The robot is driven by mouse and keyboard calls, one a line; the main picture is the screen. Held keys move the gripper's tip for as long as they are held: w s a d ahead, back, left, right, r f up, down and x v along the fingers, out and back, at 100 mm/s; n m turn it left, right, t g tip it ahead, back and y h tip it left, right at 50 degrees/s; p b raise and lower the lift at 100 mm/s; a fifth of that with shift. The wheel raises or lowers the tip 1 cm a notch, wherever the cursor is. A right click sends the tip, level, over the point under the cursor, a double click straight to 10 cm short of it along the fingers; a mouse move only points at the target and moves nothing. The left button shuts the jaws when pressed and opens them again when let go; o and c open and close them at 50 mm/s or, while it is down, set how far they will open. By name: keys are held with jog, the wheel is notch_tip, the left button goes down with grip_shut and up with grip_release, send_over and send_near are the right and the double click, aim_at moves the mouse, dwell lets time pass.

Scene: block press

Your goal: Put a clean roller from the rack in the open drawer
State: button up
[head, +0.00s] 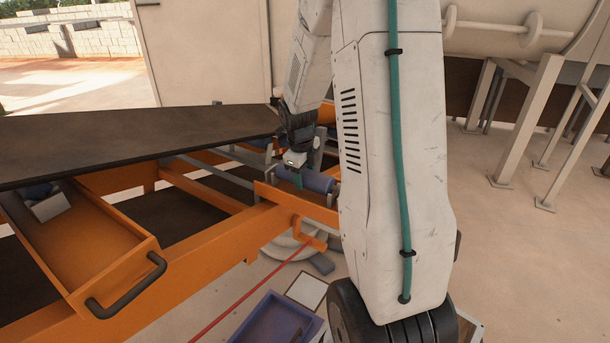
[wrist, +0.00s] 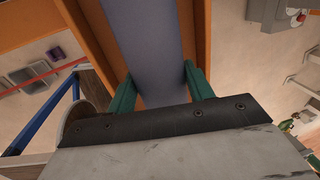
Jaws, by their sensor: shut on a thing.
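A blue-grey roller (head: 318,181) lies along an orange frame (head: 290,198) below the end of the dark belt. My gripper (head: 298,176) reaches down onto it, partly hidden by my arm. In the wrist view, the green fingers of my gripper (wrist: 159,88) stand on both sides of the roller (wrist: 130,40), shut on it, with orange strips along both its sides. I cannot tell whether the roller is clear of its supports. The open orange drawer (head: 105,248) is at the left, with a black handle (head: 128,287) and a blue and grey thing (head: 45,200) at its far end.
The dark belt (head: 130,135) spans the left, above the drawer's far end. A blue bin (head: 278,322) stands low at the front. Grey steel legs (head: 530,125) stand at the right.

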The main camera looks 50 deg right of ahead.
jog(key=shift+f, duration=0.55)
jog(key=o, duration=1.4)
